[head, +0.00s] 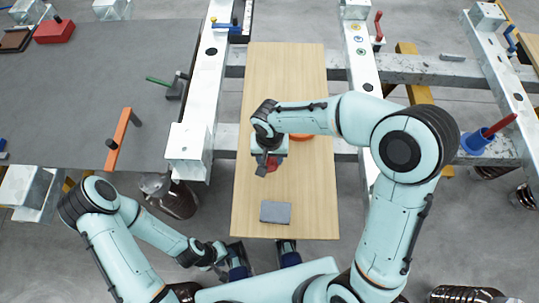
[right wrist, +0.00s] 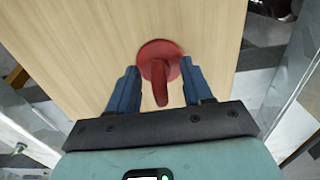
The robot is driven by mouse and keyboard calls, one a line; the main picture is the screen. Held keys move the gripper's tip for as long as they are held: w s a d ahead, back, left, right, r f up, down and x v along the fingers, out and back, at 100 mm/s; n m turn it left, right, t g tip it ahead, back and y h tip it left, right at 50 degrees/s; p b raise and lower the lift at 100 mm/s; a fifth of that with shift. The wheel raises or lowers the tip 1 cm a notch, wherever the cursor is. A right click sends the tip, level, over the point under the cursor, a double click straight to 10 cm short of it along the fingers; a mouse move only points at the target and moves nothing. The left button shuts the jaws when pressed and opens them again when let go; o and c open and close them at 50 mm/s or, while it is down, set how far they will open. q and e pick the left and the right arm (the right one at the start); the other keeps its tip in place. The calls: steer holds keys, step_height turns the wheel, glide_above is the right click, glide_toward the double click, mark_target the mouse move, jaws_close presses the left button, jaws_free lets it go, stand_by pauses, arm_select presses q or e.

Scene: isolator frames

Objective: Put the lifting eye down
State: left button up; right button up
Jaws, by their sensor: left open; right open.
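The red lifting eye (right wrist: 158,65), a round disc with a curved loop, stands on the wooden board (head: 290,70). My right gripper (right wrist: 156,85) is open over it. In the right wrist view its blue fingers sit on either side of the loop, with a gap to each. In the head view the lifting eye (head: 273,163) is partly hidden by my right gripper (head: 268,168). My left gripper (head: 263,254) is open and empty at the board's near edge.
A grey block (head: 275,212) lies on the board's near end. An orange item (head: 300,137) is mostly hidden under my right arm. Metal rails (head: 205,75) flank the board, with a grey table (head: 90,90) holding clamps to the left. The board's far end is clear.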

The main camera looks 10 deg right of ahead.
steer(key=shift+r, duration=0.35)
step_height(320, 180, up, 12)
steer(key=p, duration=0.1)
steer(key=shift+f+p, duration=0.15)
steer(key=shift+p, duration=0.25)
steer(key=shift+s+f, duration=0.1)
